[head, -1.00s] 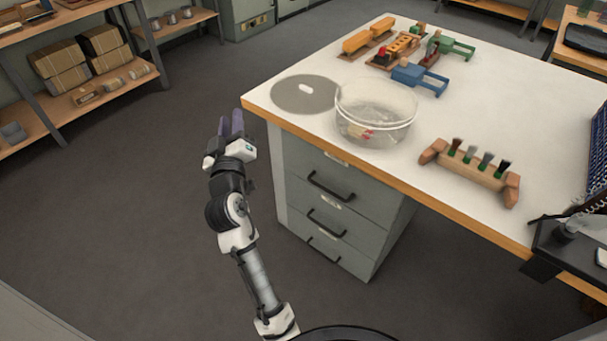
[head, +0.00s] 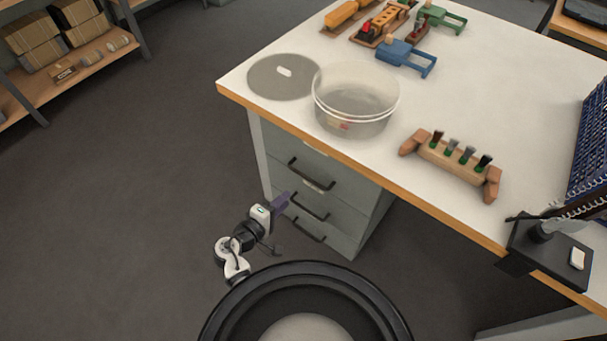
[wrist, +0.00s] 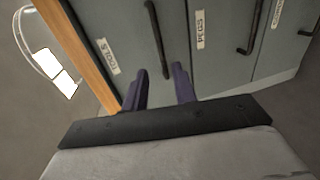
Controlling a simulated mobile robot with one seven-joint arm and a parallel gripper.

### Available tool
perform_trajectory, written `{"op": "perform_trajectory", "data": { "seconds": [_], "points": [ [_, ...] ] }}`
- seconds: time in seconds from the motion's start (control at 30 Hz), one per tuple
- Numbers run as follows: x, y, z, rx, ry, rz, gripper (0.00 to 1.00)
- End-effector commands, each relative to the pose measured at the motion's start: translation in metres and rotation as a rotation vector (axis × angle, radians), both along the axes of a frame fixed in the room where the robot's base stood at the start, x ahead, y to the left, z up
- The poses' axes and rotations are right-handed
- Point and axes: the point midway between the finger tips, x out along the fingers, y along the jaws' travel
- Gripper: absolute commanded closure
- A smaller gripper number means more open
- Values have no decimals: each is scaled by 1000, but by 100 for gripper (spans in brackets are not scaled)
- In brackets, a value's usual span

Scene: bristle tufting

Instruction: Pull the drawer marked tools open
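The tools drawer (wrist: 126,28) is the top one of a grey drawer unit under the table, with a "TOOLS" label (wrist: 108,57). It is shut. Its dark bar handle (wrist: 157,40) shows in the wrist view and at the top of the unit in the head view (head: 312,175). My gripper (wrist: 160,70) is open, its two dark purple fingers apart. In the wrist view the handle's near end lines up between the fingertips; I cannot tell whether they reach around it. In the head view my gripper (head: 280,202) is in front of the unit's left side.
A drawer labelled "PEGS" (wrist: 200,30) with its own handle (wrist: 255,25) is below, then a third drawer. The tabletop's wooden edge (head: 300,133) overhangs above. A clear tub (head: 355,100) and a brush rack (head: 450,163) stand on the table. Floor at left is clear.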

Motion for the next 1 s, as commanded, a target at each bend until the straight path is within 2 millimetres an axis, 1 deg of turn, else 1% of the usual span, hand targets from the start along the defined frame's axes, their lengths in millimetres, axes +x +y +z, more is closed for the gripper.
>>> {"op": "perform_trajectory", "data": {
  "seconds": [0.17, 0.4, 0.6, 0.8, 1.0],
  "points": [
    [26, -19, -3, 0, -2, -3, 73],
    [68, -49, -14, 2, -2, -2, 73],
    [92, -66, -21, 3, -1, 0, 73],
    [101, -73, -25, 4, 0, 2, 73],
    [102, -73, -25, 5, -1, 2, 73]
  ]
}}
